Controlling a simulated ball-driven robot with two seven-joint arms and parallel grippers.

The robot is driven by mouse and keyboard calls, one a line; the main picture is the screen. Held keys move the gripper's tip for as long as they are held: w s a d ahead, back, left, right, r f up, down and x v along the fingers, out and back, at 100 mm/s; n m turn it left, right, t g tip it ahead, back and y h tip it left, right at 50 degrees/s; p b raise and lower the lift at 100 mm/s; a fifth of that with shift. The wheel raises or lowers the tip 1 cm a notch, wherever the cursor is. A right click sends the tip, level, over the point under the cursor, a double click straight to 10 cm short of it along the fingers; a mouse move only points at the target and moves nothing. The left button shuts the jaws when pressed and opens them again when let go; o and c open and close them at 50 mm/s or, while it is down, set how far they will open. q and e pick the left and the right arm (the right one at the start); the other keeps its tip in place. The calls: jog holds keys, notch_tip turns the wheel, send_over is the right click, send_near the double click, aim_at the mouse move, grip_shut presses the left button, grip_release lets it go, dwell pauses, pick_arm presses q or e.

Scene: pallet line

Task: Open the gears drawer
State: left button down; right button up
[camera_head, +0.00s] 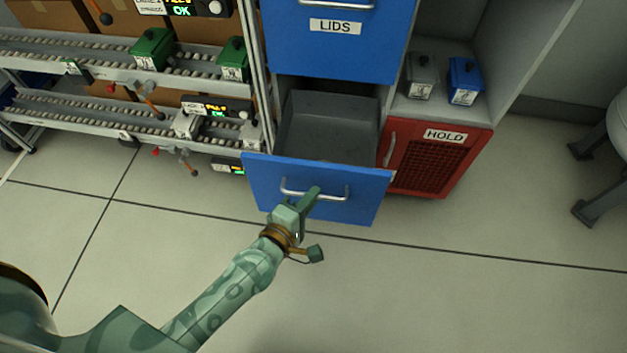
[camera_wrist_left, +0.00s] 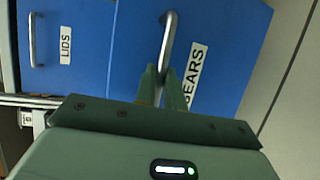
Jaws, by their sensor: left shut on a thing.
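The gears drawer (camera_head: 264,184) is a blue-fronted drawer at the bottom of the cabinet, pulled out with its grey inside (camera_head: 325,130) showing; I see nothing in the part in view. In the left wrist view its front (camera_wrist_left: 232,60) carries a GEARS label (camera_wrist_left: 192,78) and a silver bar handle (camera_wrist_left: 168,40). My left gripper (camera_head: 312,194) is shut on that handle, and its fingers (camera_wrist_left: 164,86) meet around the bar in the wrist view. In the head view the gripper hides part of the drawer front and its label. My right gripper is not in view.
The blue LIDS drawer (camera_head: 340,50) above is shut. To the right is a red HOLD door (camera_head: 440,160), with a grey box (camera_head: 421,75) and a blue box (camera_head: 466,80) above it. Roller racks (camera_head: 90,110) stand left. The floor in front is clear.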

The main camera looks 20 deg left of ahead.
pick_arm(q)
jog(key=shift+s+d, duration=0.15)
jog(key=shift+s, duration=0.65)
jog(key=c, duration=1.5)
grip_release()
